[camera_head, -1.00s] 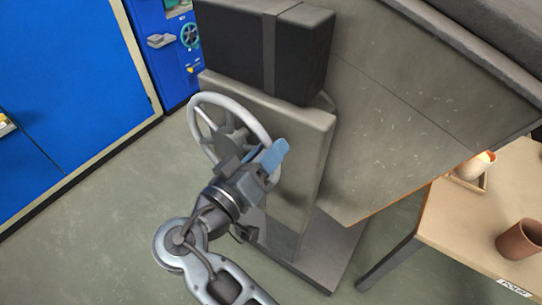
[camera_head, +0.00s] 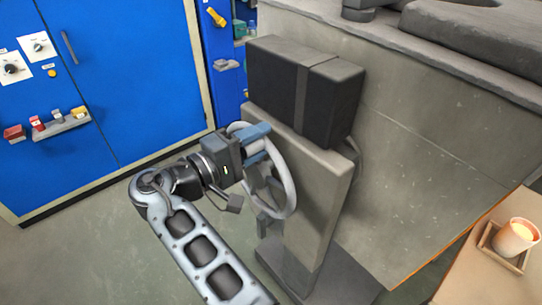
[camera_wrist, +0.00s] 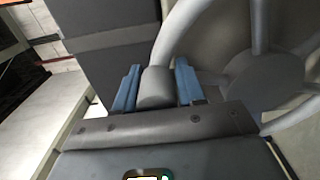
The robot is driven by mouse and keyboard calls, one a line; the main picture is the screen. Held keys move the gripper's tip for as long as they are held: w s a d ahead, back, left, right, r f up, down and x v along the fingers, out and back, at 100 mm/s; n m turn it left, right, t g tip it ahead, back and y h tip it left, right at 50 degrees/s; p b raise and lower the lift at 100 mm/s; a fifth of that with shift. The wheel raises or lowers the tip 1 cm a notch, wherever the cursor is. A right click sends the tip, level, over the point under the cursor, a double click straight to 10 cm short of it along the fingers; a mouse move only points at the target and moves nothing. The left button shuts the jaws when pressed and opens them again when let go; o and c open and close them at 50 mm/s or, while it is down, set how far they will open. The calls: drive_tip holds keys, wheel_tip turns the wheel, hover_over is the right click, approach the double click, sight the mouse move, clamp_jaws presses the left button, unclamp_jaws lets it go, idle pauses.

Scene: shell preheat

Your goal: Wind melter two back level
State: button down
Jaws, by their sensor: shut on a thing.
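A light grey spoked handwheel (camera_head: 289,190) stands on the side of a grey pedestal (camera_head: 318,200). My gripper (camera_head: 257,141) is at the top of the wheel, with its blue fingers on the rim. In the wrist view the two blue fingers (camera_wrist: 157,86) are shut with the grey rim (camera_wrist: 175,40) between them. The hub and spokes (camera_wrist: 262,72) show to the right. A large grey sloped body (camera_head: 420,165) stands behind the pedestal. I see no number on it, and its tilt is hard to judge.
A black box (camera_head: 305,90) sits on top of the pedestal, close above the wheel. Blue cabinets (camera_head: 130,85) stand at the back left. A wooden table (camera_head: 478,268) with a cup (camera_head: 517,238) in a small tray is at the right. Floor on the left is clear.

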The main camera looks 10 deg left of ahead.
drive_tip(key=shift+w+a+r+n, duration=0.25)
drive_tip(key=shift+w+a+n, duration=0.25)
drive_tip(key=shift+n, duration=0.15)
drive_tip(key=shift+w+a+r+n, duration=0.2)
drive_tip(key=shift+w+a+n, duration=0.25)
drive_tip(key=shift+n, duration=0.2)
drive_tip(key=c, duration=0.8)
unclamp_jaws()
drive_tip(key=shift+f, duration=0.1)
drive_tip(key=b+v, duration=0.1)
drive_tip(key=v, duration=0.7)
drive_tip(key=shift+b, duration=0.3)
